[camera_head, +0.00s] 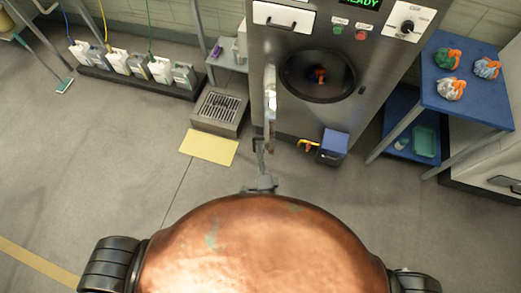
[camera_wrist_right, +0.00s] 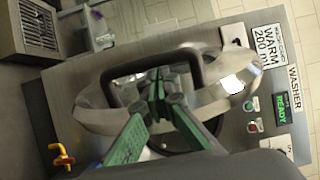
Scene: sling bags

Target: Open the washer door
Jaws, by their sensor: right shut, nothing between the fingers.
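The washer (camera_head: 385,75) stands ahead with its display reading READY. Its round dark drum opening (camera_head: 318,76) is uncovered, with something orange inside. The silver washer door (camera_head: 270,95) stands swung out at the left of the opening, nearly edge-on in the head view. In the right wrist view the door (camera_wrist_right: 95,112) shows as a silver ring with a black arched handle (camera_wrist_right: 150,57). My right gripper (camera_head: 260,150) is near the door's lower end. Its green fingers (camera_wrist_right: 165,85) are shut and empty, overlapping the handle's loop in the wrist view; contact is unclear. My left gripper is not in view.
A blue table (camera_head: 480,105) with several cloth bundles stands at the right. A blue box (camera_head: 333,146) and a yellow valve (camera_head: 308,144) sit low at the washer's front. A floor grate (camera_head: 219,110) and yellow mat (camera_head: 209,147) lie left.

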